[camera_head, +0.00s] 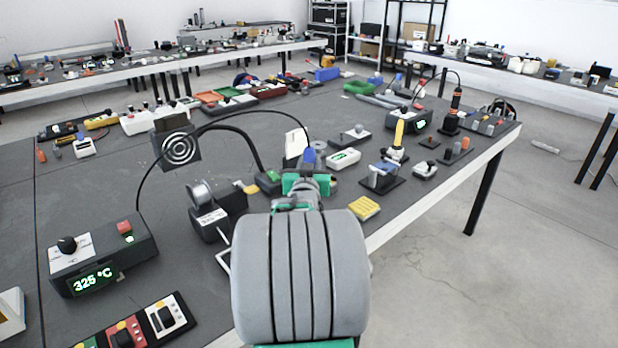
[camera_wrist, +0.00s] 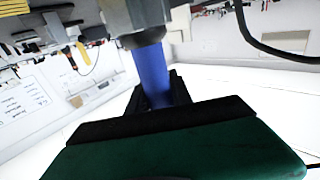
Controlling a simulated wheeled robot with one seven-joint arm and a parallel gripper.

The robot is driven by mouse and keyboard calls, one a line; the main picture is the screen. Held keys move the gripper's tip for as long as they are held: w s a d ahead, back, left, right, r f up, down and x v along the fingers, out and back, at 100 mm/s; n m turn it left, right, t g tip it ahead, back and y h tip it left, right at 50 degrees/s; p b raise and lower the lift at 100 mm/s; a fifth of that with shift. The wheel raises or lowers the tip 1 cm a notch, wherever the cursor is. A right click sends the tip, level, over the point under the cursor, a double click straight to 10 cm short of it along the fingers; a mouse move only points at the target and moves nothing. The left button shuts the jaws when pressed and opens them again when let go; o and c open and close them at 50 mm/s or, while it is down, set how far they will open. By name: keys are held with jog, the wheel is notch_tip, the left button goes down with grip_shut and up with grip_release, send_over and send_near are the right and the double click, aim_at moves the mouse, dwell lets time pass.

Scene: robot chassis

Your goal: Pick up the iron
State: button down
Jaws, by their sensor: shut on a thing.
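My gripper (camera_head: 307,183), green and grey, is shut on the blue handle of the soldering iron (camera_head: 308,157), near the middle of the head view. In the wrist view the blue iron (camera_wrist: 152,75) stands between the black fingers, with a grey part at its upper end. A thin black cable runs from near the iron to the station (camera_head: 105,262), which reads 325 °C. The iron's tip is hidden, and I cannot tell whether it touches anything.
A stand with a metal coil (camera_head: 203,193) is left of my gripper. A fan with a round grille (camera_head: 180,148) is behind it. A yellow sponge (camera_head: 364,208) lies to the right. A yellow-handled tool (camera_head: 399,134) stands further right. The table (camera_head: 400,208) has its edge close by.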

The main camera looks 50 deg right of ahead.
notch_tip(320, 180, up, 10)
jog(key=p, duration=0.1)
dwell(0.4)
jog(key=shift+r, duration=0.15)
dwell(0.3)
